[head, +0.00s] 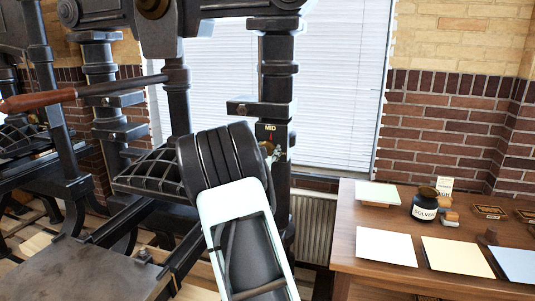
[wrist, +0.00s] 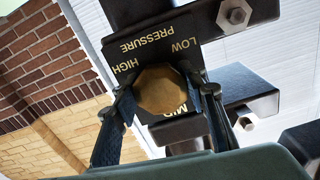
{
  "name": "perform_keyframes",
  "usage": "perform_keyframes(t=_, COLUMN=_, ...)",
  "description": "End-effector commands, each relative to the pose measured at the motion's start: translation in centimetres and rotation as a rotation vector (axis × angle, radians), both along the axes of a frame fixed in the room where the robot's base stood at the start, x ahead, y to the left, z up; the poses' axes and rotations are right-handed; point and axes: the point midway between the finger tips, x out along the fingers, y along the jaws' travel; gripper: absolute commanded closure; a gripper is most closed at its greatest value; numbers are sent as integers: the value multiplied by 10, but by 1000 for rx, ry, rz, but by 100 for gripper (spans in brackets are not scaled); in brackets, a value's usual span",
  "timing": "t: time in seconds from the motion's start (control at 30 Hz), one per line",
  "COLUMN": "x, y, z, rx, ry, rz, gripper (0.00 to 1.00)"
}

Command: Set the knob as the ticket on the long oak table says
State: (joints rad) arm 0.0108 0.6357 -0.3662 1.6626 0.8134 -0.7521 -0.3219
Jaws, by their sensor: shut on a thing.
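The brass knob (wrist: 163,90) sits on a black plate (wrist: 150,42) lettered PRESSURE, LOW, HIGH and MID, seen tilted in the wrist view. My gripper (wrist: 164,98) is shut on the knob, one finger on each side. Which word the knob points at cannot be told. A white ticket (head: 445,183) stands on the oak table (head: 346,238) behind a solvent jar; its visible letters look like "IGH", with the left part covered.
The iron press (head: 180,110) stands around the plate, with a wood-handled bar (head: 85,91) at left. Bolted black blocks (wrist: 248,95) are close to the gripper. The table holds the SOLVENT jar (head: 425,206), paper sheets (head: 386,246) and small blocks.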

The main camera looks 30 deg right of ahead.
Motion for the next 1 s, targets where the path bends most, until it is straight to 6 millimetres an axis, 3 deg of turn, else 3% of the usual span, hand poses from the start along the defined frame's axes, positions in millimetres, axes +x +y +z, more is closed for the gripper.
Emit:
perform_keyframes(t=0.2, x=1, y=1, z=-7, rx=111, ry=-125, rz=1, gripper=86)
perform_keyframes(t=1.0, x=2, y=2, z=-5, rx=618, ry=-689, rz=-1, gripper=86)
